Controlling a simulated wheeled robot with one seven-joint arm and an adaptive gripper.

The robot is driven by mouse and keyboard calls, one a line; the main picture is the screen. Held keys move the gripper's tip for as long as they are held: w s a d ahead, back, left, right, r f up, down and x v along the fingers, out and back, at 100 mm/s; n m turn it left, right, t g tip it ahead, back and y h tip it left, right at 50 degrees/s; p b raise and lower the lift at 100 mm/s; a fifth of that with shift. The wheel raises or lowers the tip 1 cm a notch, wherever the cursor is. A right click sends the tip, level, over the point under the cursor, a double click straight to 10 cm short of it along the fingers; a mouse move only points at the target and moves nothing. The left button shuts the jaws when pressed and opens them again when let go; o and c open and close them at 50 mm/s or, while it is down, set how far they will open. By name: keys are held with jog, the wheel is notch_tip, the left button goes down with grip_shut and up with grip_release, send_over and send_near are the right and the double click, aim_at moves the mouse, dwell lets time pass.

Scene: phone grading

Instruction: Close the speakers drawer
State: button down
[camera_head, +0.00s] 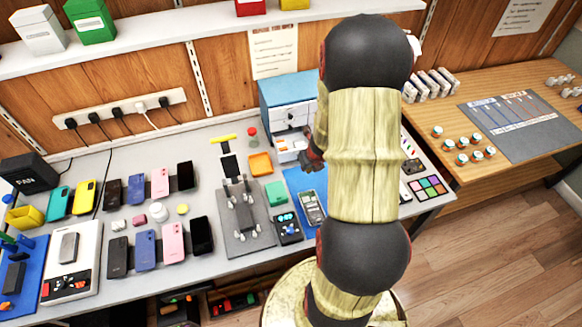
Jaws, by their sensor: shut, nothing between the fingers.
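A small drawer cabinet (288,92) with a blue body and pale drawer fronts stands at the back of the grey bench. A lower pale drawer (289,147) seems to stick out a little at its front. Its label is too small to read, so I cannot tell which drawer is for speakers. My gripper (311,153), dark with red parts, is shut and empty at the right front of the cabinet, close to the drawer. I cannot tell whether they touch. My arm hides the cabinet's right side.
Several phones (160,182) lie in rows at the left of the bench. A grey fixture plate (247,237), an orange tray (260,163) and a blue mat (299,184) lie in front of the cabinet. A wooden table (440,110) stands at right.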

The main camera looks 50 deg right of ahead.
jog(key=shift+m, duration=0.7)
jog(key=b+x, duration=0.2)
jog(key=x, duration=0.1)
jog(key=b+x, duration=0.1)
jog(key=x, duration=0.3)
jog(key=b+x, duration=0.2)
jog(key=x, duration=0.1)
jog(key=shift+s+d+f+b, duration=0.3)
jog(key=shift+d+f, duration=0.05)
jog(key=shift+w+d+r+p, duration=0.2)
jog(key=shift+w+d+p, duration=0.05)
jog(key=shift+w+p, duration=0.15)
jog(key=shift+w+d+r+p, duration=0.25)
jog(key=shift+w, duration=0.15)
jog(key=shift+w+d+p, duration=0.35)
jog(key=shift+w+d, duration=0.2)
jog(key=shift+w, duration=0.3)
